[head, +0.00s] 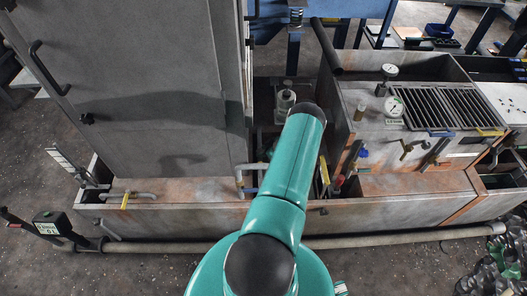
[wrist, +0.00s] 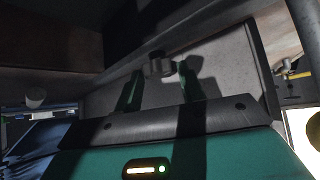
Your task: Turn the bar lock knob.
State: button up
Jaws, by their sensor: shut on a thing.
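In the wrist view a small round grey metal knob (wrist: 160,65), taken to be the bar lock knob, stands out from a grey panel (wrist: 225,75). My gripper (wrist: 162,73) has its two dark green fingers on either side of the knob and is shut on it. The fingers are in shadow, so the exact contact is hard to see. Which way the knob is turned cannot be told. In the head view my green arm reaches forward to the machine and hides both the gripper and the knob.
A large grey panel (head: 150,80) stands left of my arm. On the right are a metal box with gauges (head: 394,107) and a slotted grate (head: 445,107). A low metal trough (head: 400,208) and a pipe (head: 400,237) run across the front. Open floor lies at lower left.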

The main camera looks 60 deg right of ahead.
jog(key=shift+w+m+h, duration=0.1)
jog(key=shift+m+h, duration=0.2)
jog(key=shift+a+r+m+h, duration=0.1)
jog(key=shift+a+m+h, duration=0.1)
jog(key=shift+m+h, duration=0.95)
jog(key=o, duration=1)
jog(key=shift+c, duration=0.2)
jog(key=shift+a, duration=0.1)
